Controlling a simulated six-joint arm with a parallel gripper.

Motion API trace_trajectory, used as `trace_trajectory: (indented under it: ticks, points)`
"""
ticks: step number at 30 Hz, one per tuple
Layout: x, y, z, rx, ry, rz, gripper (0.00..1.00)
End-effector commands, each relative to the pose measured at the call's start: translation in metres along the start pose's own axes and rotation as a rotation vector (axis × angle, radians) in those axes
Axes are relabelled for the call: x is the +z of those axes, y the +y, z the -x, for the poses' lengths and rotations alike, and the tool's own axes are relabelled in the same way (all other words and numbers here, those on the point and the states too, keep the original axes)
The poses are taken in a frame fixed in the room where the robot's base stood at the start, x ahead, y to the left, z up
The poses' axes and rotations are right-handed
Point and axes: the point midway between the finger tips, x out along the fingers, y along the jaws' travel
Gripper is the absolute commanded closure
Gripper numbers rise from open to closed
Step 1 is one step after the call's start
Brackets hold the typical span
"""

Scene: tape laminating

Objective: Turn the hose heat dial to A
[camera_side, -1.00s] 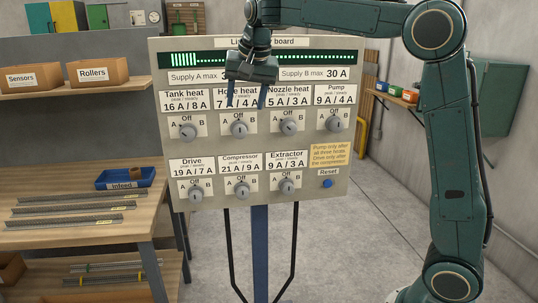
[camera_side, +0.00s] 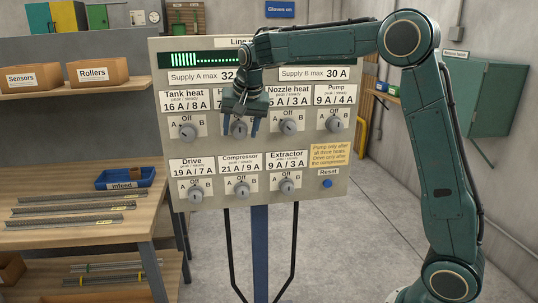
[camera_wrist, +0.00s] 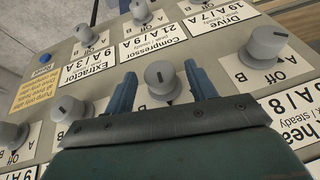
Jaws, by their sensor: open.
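The hose heat dial (camera_side: 239,129) is a grey knob in the upper row of the board, second from left. My gripper (camera_side: 240,132) hangs in front of it with its two blue fingers open, one on each side. In the wrist view the dial (camera_wrist: 160,79) shows between the open fingers (camera_wrist: 160,74), with a gap on both sides. Its dark mark looks roughly in line with the fingers, seemingly at Off. My gripper hides most of the hose heat label. I cannot tell how deep the fingertips reach around the knob.
The tank heat dial (camera_side: 187,132) and nozzle heat dial (camera_side: 288,126) stand close on either side. The compressor dial (camera_side: 242,190) is below. A blue reset button (camera_side: 327,183) sits at lower right. The green load bar (camera_side: 185,59) runs along the board's top.

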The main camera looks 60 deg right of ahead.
Motion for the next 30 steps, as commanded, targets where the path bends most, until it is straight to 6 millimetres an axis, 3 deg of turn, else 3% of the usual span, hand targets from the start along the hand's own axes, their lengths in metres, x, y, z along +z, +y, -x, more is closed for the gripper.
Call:
trace_trajectory:
  ticks: [3, 9, 10, 30]
  points:
    - [0.0, 0.0, 0.0001, 0.0, 0.0, 0.0, 0.48]
    - [0.0, 0.0, 0.0003, 0.0, 0.0, 0.0, 0.87]
    - [0.0, 0.0, 0.0004, 0.0, 0.0, 0.0, 0.89]
    - [-0.0028, -0.0022, -0.0005, 0.119, 0.011, 0.048, 0.89]
